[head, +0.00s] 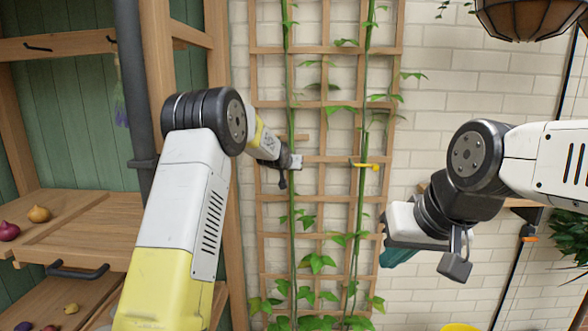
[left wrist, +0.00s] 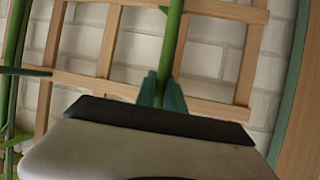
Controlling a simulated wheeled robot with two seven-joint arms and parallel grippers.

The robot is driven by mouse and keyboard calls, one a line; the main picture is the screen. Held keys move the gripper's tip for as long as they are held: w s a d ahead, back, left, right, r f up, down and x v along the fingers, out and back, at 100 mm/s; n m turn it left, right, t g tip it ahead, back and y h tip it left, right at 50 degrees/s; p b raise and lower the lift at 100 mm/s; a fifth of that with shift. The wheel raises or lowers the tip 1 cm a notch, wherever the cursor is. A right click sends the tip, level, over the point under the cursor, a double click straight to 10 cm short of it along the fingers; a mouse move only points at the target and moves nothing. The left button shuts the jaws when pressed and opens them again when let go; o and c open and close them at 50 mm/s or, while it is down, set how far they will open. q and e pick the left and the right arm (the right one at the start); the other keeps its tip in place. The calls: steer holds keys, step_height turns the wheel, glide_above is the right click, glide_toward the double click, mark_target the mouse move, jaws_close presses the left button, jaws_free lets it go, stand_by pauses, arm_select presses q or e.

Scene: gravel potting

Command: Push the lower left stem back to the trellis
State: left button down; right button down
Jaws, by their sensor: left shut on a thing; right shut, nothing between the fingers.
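The wooden trellis (head: 325,50) stands against the brick wall with two green stems on it. The left stem (head: 291,225) runs up its left side, close to the slats. My left gripper (head: 290,162) is at this stem, at mid-height of the trellis. In the left wrist view the stem (left wrist: 172,45) passes between the teal fingertips (left wrist: 162,92), which are shut on it. The right stem (head: 362,215) carries a yellow clip (head: 366,165) at about the same height. My right gripper (head: 394,258) is shut and empty, to the right of the trellis.
A wooden shelf unit (head: 75,230) with onions (head: 39,214) stands at the left, close to my left arm. A hanging basket (head: 528,18) is at the top right. A yellow container (head: 459,327) shows at the bottom edge. Leafy plants (head: 570,235) are at the far right.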

arm_select(q)
steer(key=shift+w, duration=0.1)
steer(key=c, duration=1.4)
jaws_free()
steer(key=shift+w, duration=0.1)
steer(key=shift+c, duration=0.2)
steer(key=v, duration=0.7)
steer(key=shift+s+r, duration=0.2)
steer(key=shift+s, duration=0.2)
